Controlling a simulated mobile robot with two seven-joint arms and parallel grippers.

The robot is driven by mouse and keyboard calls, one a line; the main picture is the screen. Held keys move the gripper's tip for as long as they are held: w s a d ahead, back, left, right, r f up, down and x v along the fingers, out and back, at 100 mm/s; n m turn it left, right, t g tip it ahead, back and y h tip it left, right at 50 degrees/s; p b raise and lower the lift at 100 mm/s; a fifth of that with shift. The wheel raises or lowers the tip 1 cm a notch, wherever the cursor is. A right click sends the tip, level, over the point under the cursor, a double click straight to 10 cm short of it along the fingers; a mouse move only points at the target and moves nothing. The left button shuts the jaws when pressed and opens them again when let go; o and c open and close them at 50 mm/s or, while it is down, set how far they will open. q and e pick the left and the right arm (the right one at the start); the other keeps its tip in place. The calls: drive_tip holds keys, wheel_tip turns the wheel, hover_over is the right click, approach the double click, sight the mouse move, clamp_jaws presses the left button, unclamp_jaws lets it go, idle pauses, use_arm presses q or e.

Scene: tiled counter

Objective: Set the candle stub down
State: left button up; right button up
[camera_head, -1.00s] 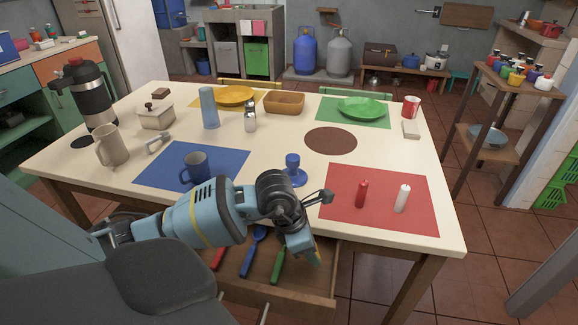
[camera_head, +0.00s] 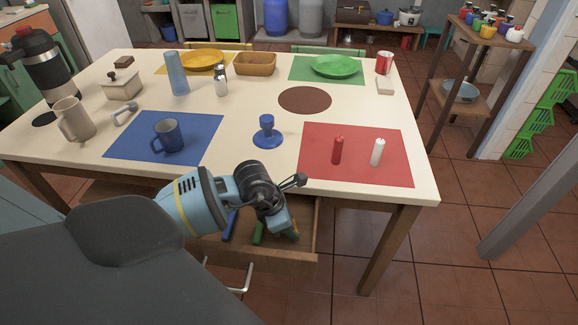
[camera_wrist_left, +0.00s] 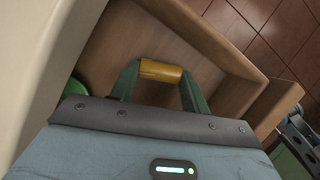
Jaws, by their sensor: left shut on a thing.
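My left gripper (camera_head: 284,229) is over the open drawer at the table's front edge. In the left wrist view its two fingers (camera_wrist_left: 160,82) are shut on a short yellow cylinder (camera_wrist_left: 161,71), which I take to be the candle stub. It lies crosswise between the fingertips, with the drawer's wooden inside behind it. My right gripper is in neither view.
The open drawer (camera_head: 285,263) holds blue and green handled utensils.

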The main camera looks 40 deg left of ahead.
use_arm(q)
drive_tip(key=shift+f, duration=0.15)
drive_tip(key=o, duration=0.9)
drive_tip(key=shift+o, duration=0.2)
drive_tip(key=p+v, duration=0.1)
drive_tip(key=v, duration=1.1)
